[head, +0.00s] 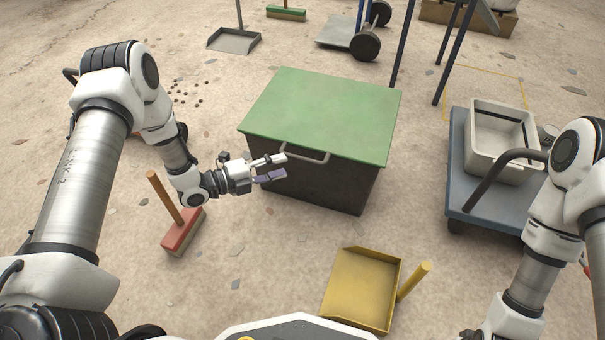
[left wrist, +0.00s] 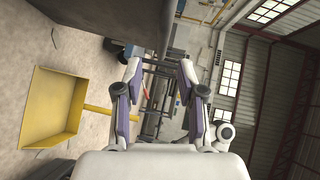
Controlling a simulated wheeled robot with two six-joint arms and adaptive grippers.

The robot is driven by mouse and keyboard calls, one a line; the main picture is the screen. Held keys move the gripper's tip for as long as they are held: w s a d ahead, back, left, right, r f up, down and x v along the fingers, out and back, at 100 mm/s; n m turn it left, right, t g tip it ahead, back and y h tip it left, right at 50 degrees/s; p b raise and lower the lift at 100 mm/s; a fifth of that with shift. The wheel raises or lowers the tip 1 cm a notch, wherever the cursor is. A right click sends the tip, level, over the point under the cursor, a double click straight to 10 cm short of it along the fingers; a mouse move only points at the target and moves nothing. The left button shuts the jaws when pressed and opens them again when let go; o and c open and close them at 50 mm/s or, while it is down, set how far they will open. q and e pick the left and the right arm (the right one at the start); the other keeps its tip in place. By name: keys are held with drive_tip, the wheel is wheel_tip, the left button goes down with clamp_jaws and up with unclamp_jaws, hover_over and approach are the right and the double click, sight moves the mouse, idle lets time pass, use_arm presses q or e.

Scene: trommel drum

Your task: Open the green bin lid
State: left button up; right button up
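The green bin lid (head: 325,112) lies flat and closed on the dark bin (head: 320,185) in the middle of the head view. A grey bar handle (head: 308,156) sits at the lid's front edge. My left gripper (head: 277,167) is just left of the handle, in front of the bin, its fingers pointing right toward the handle. The fingers are apart with nothing between them. In the left wrist view the gripper (left wrist: 160,78) also shows its two fingers spread, and a dark bin wall (left wrist: 142,18) is at the top. My right gripper is outside both views.
A red brush (head: 183,232) with a wooden handle stands below my left arm. A yellow dustpan (head: 362,288) lies in front of the bin. A blue cart (head: 490,205) carrying a pale crate (head: 502,172) is at right. Bare floor separates them.

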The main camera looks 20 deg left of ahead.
sight(303, 158)
use_arm(q)
drive_tip(key=b+x, duration=0.3)
drive_tip(key=x, duration=0.4)
drive_tip(key=shift+b, duration=0.3)
drive_tip(key=shift+w+d, duration=0.2)
drive_tip(key=shift+r, duration=0.15)
clamp_jaws()
